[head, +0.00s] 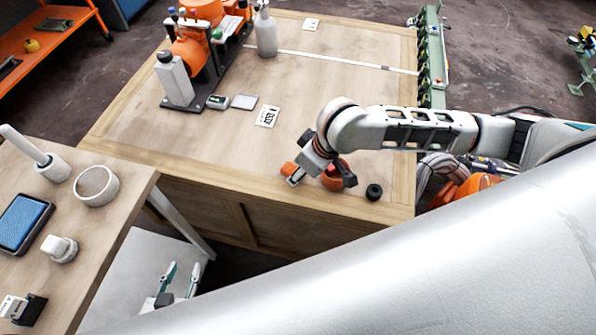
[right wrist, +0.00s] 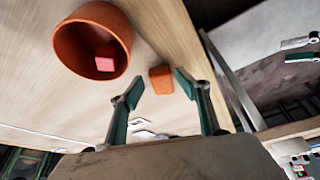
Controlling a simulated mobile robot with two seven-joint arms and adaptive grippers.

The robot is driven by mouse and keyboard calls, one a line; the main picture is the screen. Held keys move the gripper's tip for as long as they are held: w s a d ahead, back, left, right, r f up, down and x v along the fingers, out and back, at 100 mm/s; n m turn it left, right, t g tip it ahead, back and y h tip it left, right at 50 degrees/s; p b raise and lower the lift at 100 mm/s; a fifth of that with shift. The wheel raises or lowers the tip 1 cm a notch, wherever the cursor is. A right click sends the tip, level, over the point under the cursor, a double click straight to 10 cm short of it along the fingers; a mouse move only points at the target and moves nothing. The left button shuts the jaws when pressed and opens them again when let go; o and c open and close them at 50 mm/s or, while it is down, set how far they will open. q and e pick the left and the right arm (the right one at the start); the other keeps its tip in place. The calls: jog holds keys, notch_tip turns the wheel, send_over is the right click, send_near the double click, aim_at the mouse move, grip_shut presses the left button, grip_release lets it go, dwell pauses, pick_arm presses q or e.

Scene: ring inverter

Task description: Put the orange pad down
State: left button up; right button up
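The orange pad (right wrist: 161,80) is a small block on the wooden table close to its edge. In the head view the pad (head: 288,168) shows at the tip of my right arm. My right gripper (right wrist: 158,86) is open, with its teal fingertips on either side of the pad and visible gaps to it. An orange bowl (right wrist: 68,50) with a red block (right wrist: 105,58) inside is beside the pad; in the head view the arm partly hides the bowl. My left gripper (head: 174,284) is open and empty, low beside the side table; it also shows in the right wrist view (right wrist: 300,48).
A small black cylinder (head: 374,191) stands right of the bowl near the table edge. The side table (head: 110,215) holds a cup (head: 97,186) and a blue tray (head: 22,222). The table's middle is clear.

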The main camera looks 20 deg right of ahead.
pick_arm(q)
jog(key=r+p, duration=0.1)
jog(key=r, duration=0.1)
jog(key=w+r+p, duration=0.1)
jog(key=r+p, duration=0.1)
jog(key=shift+r, duration=0.35)
pick_arm(e)
jog(key=v, duration=1)
jog(key=shift+r, duration=0.2)
pick_arm(q)
jog(key=shift+s+f, duration=0.1)
jog(key=shift+f, duration=0.05)
pick_arm(e)
jog(key=shift+w, duration=0.15)
